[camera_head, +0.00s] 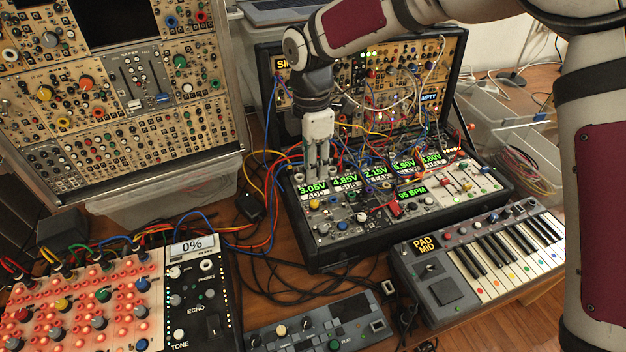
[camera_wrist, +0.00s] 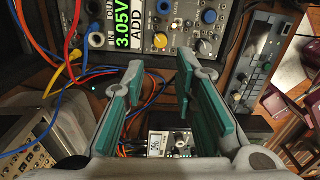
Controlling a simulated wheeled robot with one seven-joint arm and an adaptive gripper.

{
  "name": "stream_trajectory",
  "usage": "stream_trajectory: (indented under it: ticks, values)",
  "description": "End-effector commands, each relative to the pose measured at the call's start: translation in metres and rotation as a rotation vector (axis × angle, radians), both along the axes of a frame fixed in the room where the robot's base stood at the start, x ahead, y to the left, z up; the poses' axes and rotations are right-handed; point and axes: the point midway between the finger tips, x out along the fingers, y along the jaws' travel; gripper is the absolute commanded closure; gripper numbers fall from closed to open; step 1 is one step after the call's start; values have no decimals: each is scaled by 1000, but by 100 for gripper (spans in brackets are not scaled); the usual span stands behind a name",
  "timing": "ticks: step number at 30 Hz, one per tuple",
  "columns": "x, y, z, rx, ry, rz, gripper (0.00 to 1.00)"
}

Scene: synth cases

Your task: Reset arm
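My gripper (camera_head: 318,175) points down over the left end of the synth case (camera_head: 372,222) with the green number displays. In the wrist view my gripper (camera_wrist: 161,80) shows two teal-padded fingers spread apart with nothing between them. Whether the fingers touch the case or a cable I cannot tell.
Blue, red and yellow cables (camera_head: 262,185) loop beside my gripper. A tall panel of modules (camera_head: 110,90) stands left, a keyboard (camera_head: 500,255) at right. A red-lit module (camera_head: 80,305) and a small controller (camera_head: 320,325) are in front.

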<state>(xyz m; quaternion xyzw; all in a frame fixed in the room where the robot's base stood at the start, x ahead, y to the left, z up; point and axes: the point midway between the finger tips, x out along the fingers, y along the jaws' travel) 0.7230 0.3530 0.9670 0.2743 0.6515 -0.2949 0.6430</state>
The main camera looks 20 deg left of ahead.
Motion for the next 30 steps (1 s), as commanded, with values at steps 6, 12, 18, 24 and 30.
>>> stream_trajectory:
  ticks: [6,12,18,24,30]
  values:
    - [0,0,15,1,1,-1,74]
    - [0,0,16,1,1,-1,74]
    - [0,0,15,1,1,-1,74]
    - [0,-18,32,-11,-26,-74,74]
    - [-10,-86,87,-36,-112,-373,74]
